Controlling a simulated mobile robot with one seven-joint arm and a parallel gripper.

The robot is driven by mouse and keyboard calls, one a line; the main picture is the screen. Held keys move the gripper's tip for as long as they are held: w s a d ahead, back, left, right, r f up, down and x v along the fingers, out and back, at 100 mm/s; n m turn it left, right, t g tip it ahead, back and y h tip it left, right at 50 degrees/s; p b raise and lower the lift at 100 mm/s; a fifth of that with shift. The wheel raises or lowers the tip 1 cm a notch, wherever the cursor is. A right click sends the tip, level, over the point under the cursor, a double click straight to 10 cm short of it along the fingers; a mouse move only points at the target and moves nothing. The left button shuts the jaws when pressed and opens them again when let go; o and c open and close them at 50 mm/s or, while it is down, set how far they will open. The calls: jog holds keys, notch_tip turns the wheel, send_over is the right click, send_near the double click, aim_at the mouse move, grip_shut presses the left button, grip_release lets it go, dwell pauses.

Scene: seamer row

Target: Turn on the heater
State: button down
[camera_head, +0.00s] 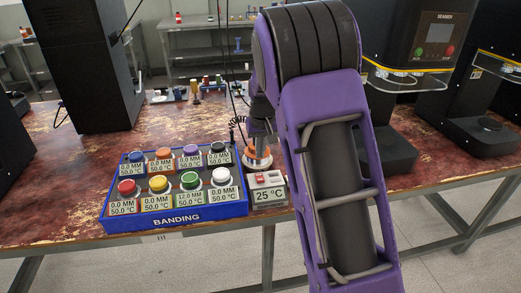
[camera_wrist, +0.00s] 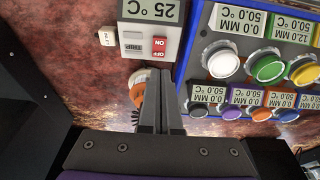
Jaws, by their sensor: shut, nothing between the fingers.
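The heater control is a small light-grey box (camera_head: 270,206) on the table, with a 25 °C display (camera_head: 268,195) and a red switch (camera_head: 261,180). In the wrist view the red switch (camera_wrist: 159,47) is marked ON and OFF, beside a grey TRIP part (camera_wrist: 132,48). My gripper (camera_wrist: 161,73) is shut and empty, its fingertips just short of the box edge on the switch side in that picture. In the head view my arm covers part of the gripper, so the exact gap to the switch is unclear.
A blue BANDING box (camera_head: 176,219) with several coloured knobs and labels stands directly left of the heater box. An orange and white round part (camera_wrist: 137,90) sits beside my fingers. A black machine (camera_head: 84,65) stands back left; a seamer (camera_head: 430,60) stands right.

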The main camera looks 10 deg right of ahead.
aim_at(259, 179)
jog(key=x, duration=0.5)
jog(key=b+x, duration=0.1)
jog(key=x, duration=0.2)
jog(key=shift+s+f, duration=0.2)
jog(key=shift+s, duration=0.2)
jog(key=shift+f, duration=0.65)
